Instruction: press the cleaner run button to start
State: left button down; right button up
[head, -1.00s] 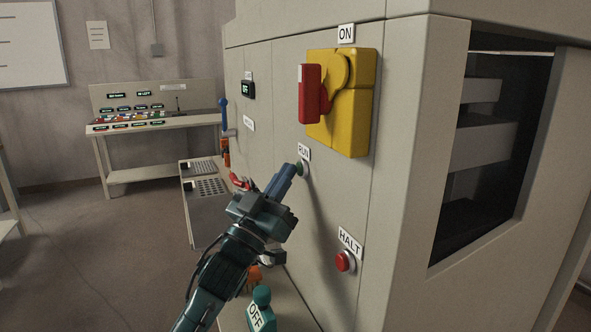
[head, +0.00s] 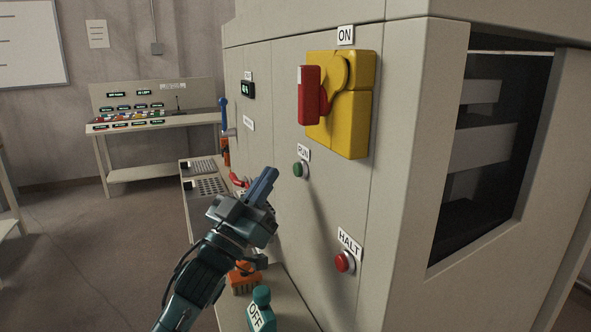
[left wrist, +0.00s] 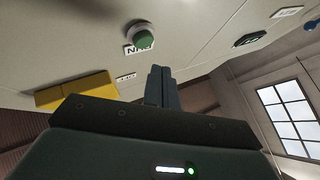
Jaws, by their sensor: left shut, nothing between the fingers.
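The green RUN button (head: 300,169) sits on the light cabinet front (head: 330,200), below its RUN label (head: 303,152). My left gripper (head: 263,186) is shut and empty. Its fingertips are to the left of the button and a little lower, apart from it. In the left wrist view the green button (left wrist: 145,36) shows above the shut fingers (left wrist: 158,72), with clear space between. The small display (head: 247,89) at the upper left of the cabinet is lit with green characters, too small to read surely. My right gripper is not in view.
A red HALT button (head: 344,261) is lower right. A yellow switch block (head: 350,105) with a red handle (head: 310,95) is above, under an ON label. An orange brush-like thing (head: 243,280) and a teal OFF-labelled thing (head: 262,310) are on the ledge below.

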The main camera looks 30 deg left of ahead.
pick_arm(q)
jog(key=shift+s+a, duration=1.05)
jog(key=shift+s, duration=0.2)
